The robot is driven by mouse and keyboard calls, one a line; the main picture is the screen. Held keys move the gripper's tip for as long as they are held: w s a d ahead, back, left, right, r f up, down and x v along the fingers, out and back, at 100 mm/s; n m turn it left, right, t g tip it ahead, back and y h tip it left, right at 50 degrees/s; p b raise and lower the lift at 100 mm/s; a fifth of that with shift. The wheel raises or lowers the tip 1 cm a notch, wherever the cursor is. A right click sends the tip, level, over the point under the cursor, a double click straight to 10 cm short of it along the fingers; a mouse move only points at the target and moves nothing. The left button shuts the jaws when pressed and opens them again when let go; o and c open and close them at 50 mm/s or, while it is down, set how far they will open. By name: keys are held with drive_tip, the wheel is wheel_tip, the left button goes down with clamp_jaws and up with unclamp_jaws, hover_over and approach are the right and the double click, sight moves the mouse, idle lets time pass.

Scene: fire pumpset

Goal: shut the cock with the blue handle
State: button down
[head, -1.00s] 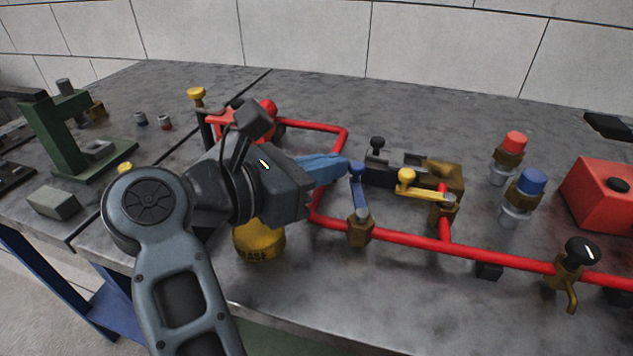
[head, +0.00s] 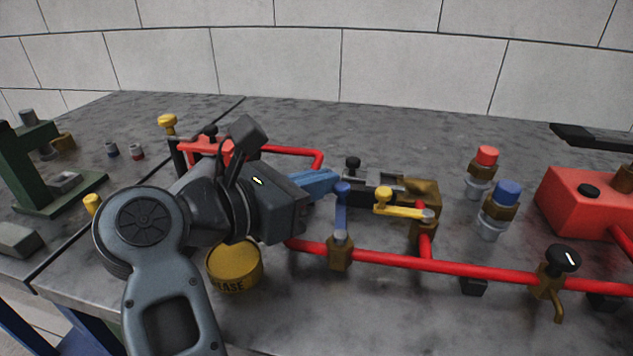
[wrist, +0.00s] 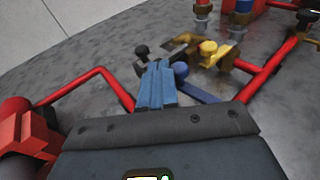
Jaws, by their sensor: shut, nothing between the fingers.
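The blue-handled cock has a brass body (head: 340,254) on the front red pipe. Its blue lever (head: 341,216) points back from the pipe, roughly across it, and ends in a round blue knob. The lever also shows in the wrist view (wrist: 203,93), right of my fingers. My gripper (head: 333,178) has blue fingers, shut and empty. Their tips are close beside the knob, on its far left side in the head view. In the wrist view the fingers (wrist: 157,84) lie just left of the knob. I cannot tell whether they touch it.
A yellow-handled cock (head: 403,208) stands just right. A black-knobbed brass tap (head: 556,275) is farther right on the red pipe (head: 460,270). A dark clamp-like block (head: 372,183) lies behind the blue knob. A yellow grease tin (head: 234,268) sits below my wrist.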

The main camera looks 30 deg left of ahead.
drive_tip(key=s+a+r+n+h+p, duration=0.1)
drive_tip(key=s+a+n+p, duration=0.1)
drive_tip(key=s+n, duration=0.1)
drive_tip(key=s+a+r+n+g+h+p, duration=0.1)
drive_tip(key=s+a+n+p, duration=0.1)
drive_tip(key=s+a+n, duration=0.1)
drive_tip(key=s+a+n+g+h+p, duration=0.1)
drive_tip(key=s+a+n+h+p, duration=0.1)
drive_tip(key=s+n, duration=0.3)
drive_tip(key=shift+s+a+r+n, duration=0.15)
drive_tip(key=shift+a+r+n, duration=0.25)
drive_tip(key=shift+a+n, duration=0.35)
drive_tip(key=shift+s+a+n+g, duration=0.2)
drive_tip(key=shift+s+n+g, duration=0.15)
drive_tip(key=shift+n, duration=0.5)
drive_tip(key=p+x, duration=0.2)
drive_tip(key=x, duration=1.2)
drive_tip(key=shift+s+d, duration=0.1)
drive_tip(key=shift+s, duration=0.05)
